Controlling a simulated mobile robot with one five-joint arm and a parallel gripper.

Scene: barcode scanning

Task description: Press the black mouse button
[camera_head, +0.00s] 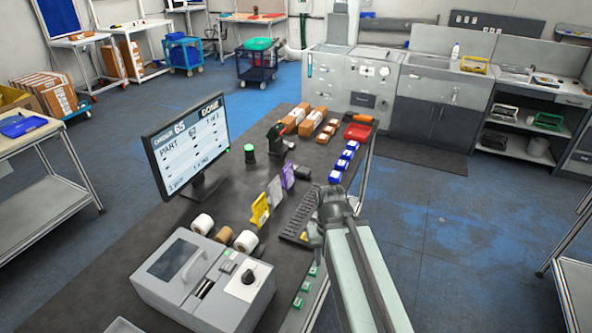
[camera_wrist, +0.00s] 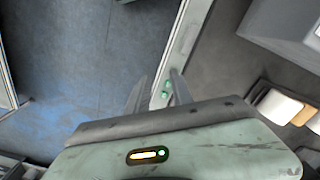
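I cannot make out a black mouse for certain in either view; it may be hidden behind my arm. A dark keyboard (camera_head: 298,217) lies along the right side of the black workbench (camera_head: 222,205), partly covered by my arm. My gripper (camera_wrist: 158,76) shows in the wrist view with its two grey fingers apart and nothing between them. In the head view my arm hides most of the gripper.
A monitor (camera_head: 187,145), a grey label printer (camera_head: 205,283) and white rolls (camera_head: 203,223) stand left of the keyboard. Coloured cards (camera_head: 261,210) stand beside it. Blue-and-white boxes (camera_head: 343,162) line the far right edge. Blue floor (camera_head: 440,230) to the right is clear.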

